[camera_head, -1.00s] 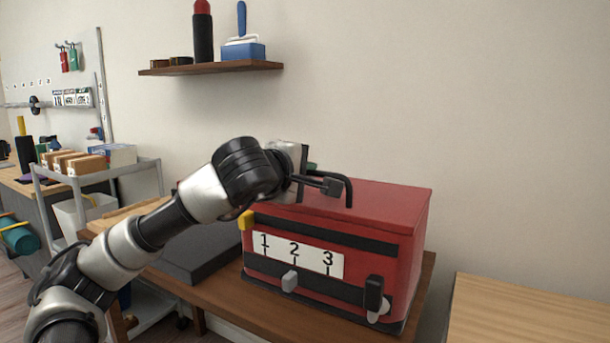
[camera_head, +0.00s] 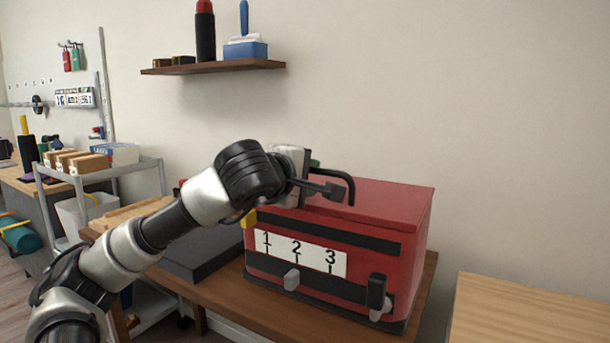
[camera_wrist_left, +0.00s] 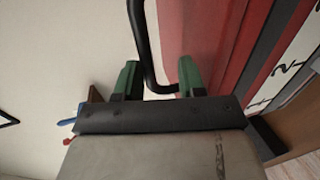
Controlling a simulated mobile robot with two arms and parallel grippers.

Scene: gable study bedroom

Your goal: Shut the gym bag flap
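The task's bag appears as a red box-shaped bag (camera_head: 412,235) with black bands, a white 1-2-3 label (camera_head: 300,252), a grey slider and a dark latch (camera_head: 376,292) on its front. Its red top (camera_head: 390,198) looks flat and down, though its left part is hidden by my arm. A black handle (camera_head: 350,188) rises from the top. My left gripper (camera_head: 314,166) is over the top at the handle. In the left wrist view, its green fingers (camera_wrist_left: 158,78) are apart, with the black handle (camera_wrist_left: 140,40) between them. My right gripper is out of view.
The bag stands on a wooden table (camera_head: 215,300) beside a dark flat case (camera_head: 205,255). A shelf (camera_head: 215,67) hangs on the wall above. A grey cart (camera_head: 158,180) is at the left, and a bare wooden surface (camera_head: 530,315) is at the right.

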